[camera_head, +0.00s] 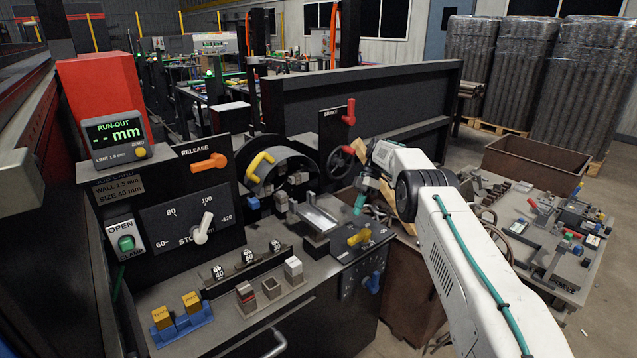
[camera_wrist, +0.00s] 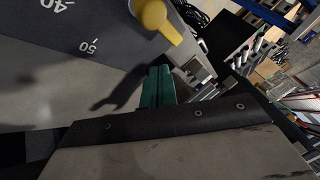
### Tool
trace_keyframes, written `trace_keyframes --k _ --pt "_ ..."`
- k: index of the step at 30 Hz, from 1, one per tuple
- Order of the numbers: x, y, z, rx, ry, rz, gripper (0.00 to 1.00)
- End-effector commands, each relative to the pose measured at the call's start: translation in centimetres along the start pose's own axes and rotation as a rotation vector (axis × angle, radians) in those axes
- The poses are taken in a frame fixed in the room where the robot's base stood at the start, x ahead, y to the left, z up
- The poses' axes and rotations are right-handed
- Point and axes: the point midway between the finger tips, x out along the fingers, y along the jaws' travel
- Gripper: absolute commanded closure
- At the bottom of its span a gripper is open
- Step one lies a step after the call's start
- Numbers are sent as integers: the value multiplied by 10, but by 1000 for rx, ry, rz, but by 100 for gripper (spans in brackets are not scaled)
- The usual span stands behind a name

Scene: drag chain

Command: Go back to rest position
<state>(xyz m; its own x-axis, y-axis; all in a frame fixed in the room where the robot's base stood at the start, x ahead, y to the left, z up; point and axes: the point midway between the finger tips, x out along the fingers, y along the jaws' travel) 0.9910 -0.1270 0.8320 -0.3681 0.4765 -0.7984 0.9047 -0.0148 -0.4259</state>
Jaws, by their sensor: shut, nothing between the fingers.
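My arm comes in from the lower right in the head view, and its white wrist reaches over the right end of the machine bench. My gripper (camera_head: 360,204) has small teal fingers, which point down above the yellow knob (camera_head: 359,237). In the wrist view the teal fingers (camera_wrist: 157,88) are together, with nothing held. A yellow handle (camera_wrist: 155,18) shows close by, on a grey dial plate (camera_wrist: 60,75) marked 40 and 50. The fingers look apart from the handle, though the exact gap is hard to tell. Part of the gripper is hidden behind the wrist in the head view.
The bench (camera_head: 265,330) carries a control panel (camera_head: 170,222) with an orange release lever (camera_head: 208,163), grey blocks and yellow-topped pieces in a blue holder (camera_head: 181,324). A red lever (camera_head: 348,113) stands behind my wrist. A cluttered side table (camera_head: 575,290) is at right.

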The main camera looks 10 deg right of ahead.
Motion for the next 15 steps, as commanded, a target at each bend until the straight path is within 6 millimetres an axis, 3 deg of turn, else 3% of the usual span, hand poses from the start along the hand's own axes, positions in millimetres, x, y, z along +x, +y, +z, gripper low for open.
trace_keyframes --k 4,8,15 --pt "-12 -6 -9 21 -9 10 100" --pt "-42 -29 -33 94 -36 38 100" --pt "-105 -106 -89 305 -95 121 100"
